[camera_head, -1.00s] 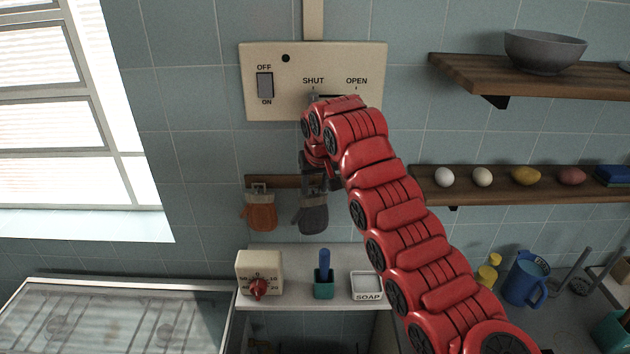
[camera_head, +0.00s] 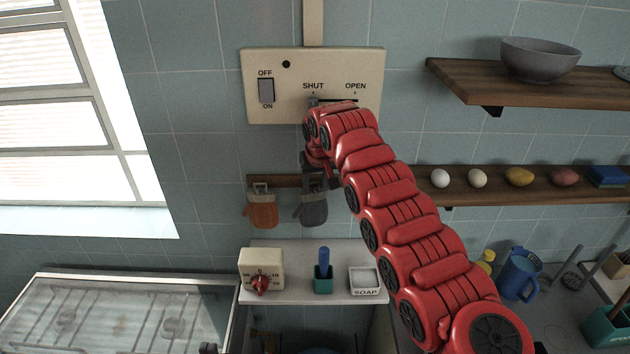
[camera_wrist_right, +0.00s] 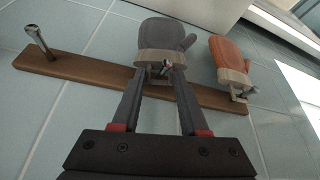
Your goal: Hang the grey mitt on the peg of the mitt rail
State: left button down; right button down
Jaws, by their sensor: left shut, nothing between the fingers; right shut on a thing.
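The grey mitt (camera_head: 313,209) hangs thumb to the side, cuff up, against the mitt rail (camera_head: 287,181). My right gripper (camera_head: 314,180) is shut on its cuff end. In the right wrist view the grey mitt (camera_wrist_right: 166,33) lies beyond the fingertips (camera_wrist_right: 160,82), and a metal peg (camera_wrist_right: 166,67) shows between them at the cuff. I cannot tell whether the loop is around this peg. The rail (camera_wrist_right: 100,75) also bears a bare peg (camera_wrist_right: 36,42) and an orange mitt (camera_wrist_right: 227,58) on another peg. A dark tip of my left gripper (camera_head: 208,348) shows at the bottom edge.
A switch panel (camera_head: 262,112) is above the rail. Below, a shelf (camera_head: 300,291) holds a timer (camera_head: 261,268), a brush in a green holder (camera_head: 323,280) and a soap dish (camera_head: 365,281). Wooden shelves (camera_head: 540,191) with eggs and a bowl (camera_head: 540,60) are to the right.

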dwell(0.4)
jog(key=shift+c, duration=1.7)
grip_release()
